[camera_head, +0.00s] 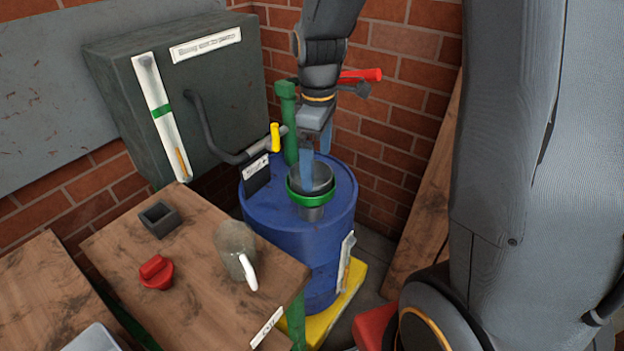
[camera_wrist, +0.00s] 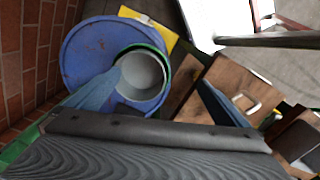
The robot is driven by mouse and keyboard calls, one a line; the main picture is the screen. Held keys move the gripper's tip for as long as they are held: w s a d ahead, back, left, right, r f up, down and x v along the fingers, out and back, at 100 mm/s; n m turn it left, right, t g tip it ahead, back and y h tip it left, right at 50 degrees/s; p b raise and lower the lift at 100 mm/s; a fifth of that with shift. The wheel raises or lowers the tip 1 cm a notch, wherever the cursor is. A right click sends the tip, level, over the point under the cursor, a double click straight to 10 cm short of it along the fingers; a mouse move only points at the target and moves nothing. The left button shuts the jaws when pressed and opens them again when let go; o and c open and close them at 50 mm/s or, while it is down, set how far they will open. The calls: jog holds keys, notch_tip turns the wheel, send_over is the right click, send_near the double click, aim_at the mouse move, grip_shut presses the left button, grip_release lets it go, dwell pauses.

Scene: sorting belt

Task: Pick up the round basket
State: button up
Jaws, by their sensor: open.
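The round basket (camera_head: 312,205) is a grey cup with a green band around it. It sits upright at the top of the blue barrel (camera_head: 265,225). In the wrist view the basket (camera_wrist: 150,72) shows its open mouth, and it looks empty. My gripper (camera_head: 316,150) points down over it with its blue fingers apart and nothing held. In the wrist view one finger of my gripper (camera_wrist: 160,78) overlaps the basket's left rim, and the other is clear to the right. I cannot tell whether the near finger is inside the mouth or touching.
A grey cabinet (camera_head: 215,110) and brick wall close the back.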

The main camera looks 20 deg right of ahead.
aim_at(322, 172)
jog(key=w+r+n+p, duration=0.2)
jog(key=w+n, duration=0.2)
jog(key=shift+n, duration=0.3)
jog(key=shift+w+f+p, duration=0.2)
jog(key=shift+f+p, duration=0.3)
jog(key=shift+f, duration=1.55)
jog(key=shift+w+f+p, duration=0.2)
jog(key=shift+f+p, duration=0.25)
jog(key=shift+f, duration=1.55)
jog(key=shift+c, duration=0.4)
jog(key=c, duration=1.4)
